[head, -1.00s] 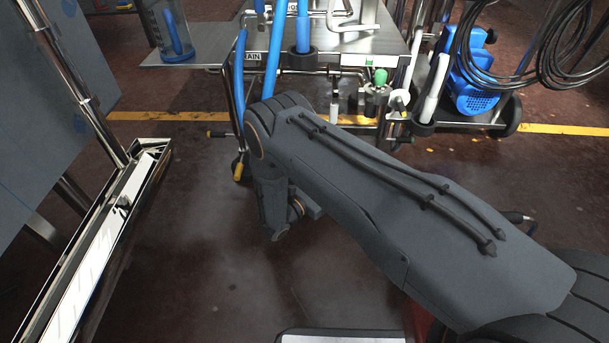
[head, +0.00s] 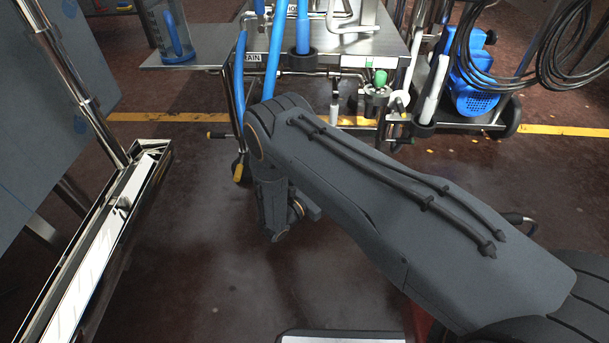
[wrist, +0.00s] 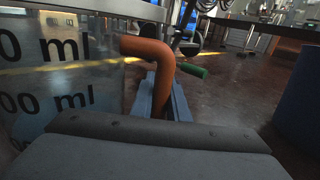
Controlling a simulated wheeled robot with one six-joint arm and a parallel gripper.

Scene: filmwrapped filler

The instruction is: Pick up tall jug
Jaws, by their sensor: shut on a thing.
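In the wrist view, a clear jug (wrist: 62,75) with large black "ml" markings stands close at the left. Its orange handle (wrist: 150,50) bends down between the fingers of my gripper (wrist: 163,98), which is shut on it. The jug's base and most of its body are outside the view. In the head view, my arm hides the gripper, and the held jug cannot be made out. Another clear jug with a blue handle (head: 176,38) stands on the side shelf.
A steel workstation (head: 345,45) with blue hoses and valves stands at the back. A blue machine (head: 478,90) with black hoses is at the back right. A tall grey panel (head: 55,90) and a metal trough (head: 95,255) line the left. The floor between is clear.

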